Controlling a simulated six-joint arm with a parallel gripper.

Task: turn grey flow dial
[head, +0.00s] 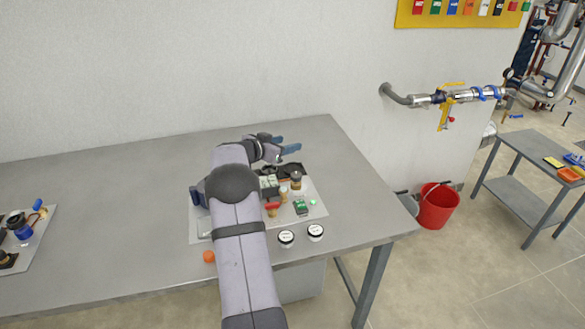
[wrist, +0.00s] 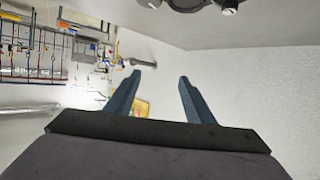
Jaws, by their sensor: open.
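My gripper (head: 289,143) is open and empty, above the back part of the grey table in the head view, its blue fingers pointing right. In the wrist view my gripper (wrist: 160,76) shows two blue fingers spread apart with nothing between them. I cannot make out a grey flow dial for certain in either view. A light board (head: 316,211) with several small parts lies on the table below my arm, which hides part of it. Two white-topped round pieces, one on the left (head: 286,238) and one on the right (head: 316,231), sit by its front edge.
An orange ball (head: 209,256) lies near the table's front edge. Another board (head: 37,241) with parts is at far left. A pipe with a yellow-handled valve (head: 447,98) is on the wall. A red bucket (head: 437,207) stands on the floor.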

